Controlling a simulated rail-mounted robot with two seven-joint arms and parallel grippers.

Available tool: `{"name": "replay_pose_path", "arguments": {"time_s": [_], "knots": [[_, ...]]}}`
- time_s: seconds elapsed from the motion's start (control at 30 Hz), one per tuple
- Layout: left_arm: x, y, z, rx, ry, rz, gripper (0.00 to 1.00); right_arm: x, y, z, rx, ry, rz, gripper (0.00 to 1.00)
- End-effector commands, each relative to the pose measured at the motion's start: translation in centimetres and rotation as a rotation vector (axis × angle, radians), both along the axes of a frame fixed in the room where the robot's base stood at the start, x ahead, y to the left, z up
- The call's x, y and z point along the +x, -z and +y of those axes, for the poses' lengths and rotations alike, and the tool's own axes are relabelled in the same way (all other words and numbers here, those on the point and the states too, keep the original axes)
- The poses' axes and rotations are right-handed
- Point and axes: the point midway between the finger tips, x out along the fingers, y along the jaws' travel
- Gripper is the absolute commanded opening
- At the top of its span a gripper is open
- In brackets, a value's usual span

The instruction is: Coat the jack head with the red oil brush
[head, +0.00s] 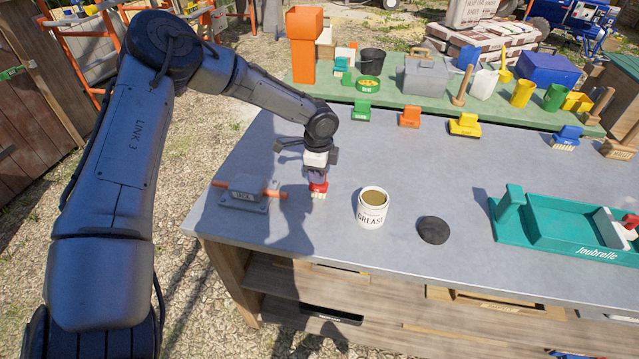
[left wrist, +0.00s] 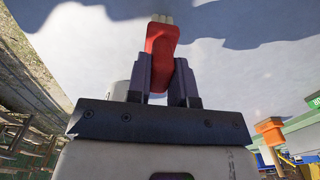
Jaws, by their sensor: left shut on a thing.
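My left gripper (head: 317,175) is shut on the red brush (head: 319,187), bristles pointing down, above the grey worktop. In the left wrist view the red brush (left wrist: 162,45) sits between the fingers (left wrist: 162,80), with pale bristles at its far end. The jack (head: 245,195), a grey block labelled JACK with an orange bar across it, lies left of the brush, apart from it. The open white grease tin (head: 371,210) stands to the brush's right with brown grease inside. My right gripper is not in view.
A black disc (head: 433,231) lies right of the tin. A teal tray (head: 540,245) holds items at the right. Green (head: 361,112), orange (head: 409,118), yellow (head: 464,126) and blue (head: 566,138) brushes line the back. The worktop between is clear.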

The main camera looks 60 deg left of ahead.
Motion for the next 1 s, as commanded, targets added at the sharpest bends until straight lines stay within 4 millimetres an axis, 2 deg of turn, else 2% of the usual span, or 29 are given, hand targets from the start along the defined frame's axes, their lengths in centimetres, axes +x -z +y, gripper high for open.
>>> {"name": "replay_pose_path", "arguments": {"time_s": [0.43,1.0], "knots": [[0.0,-0.6,0.0,-0.001,0.0,-0.001,0.0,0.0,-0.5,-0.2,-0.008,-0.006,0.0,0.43],[0.0,-4.9,0.0,-0.001,0.0,-0.001,0.0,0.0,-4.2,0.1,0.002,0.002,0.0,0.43]]}}
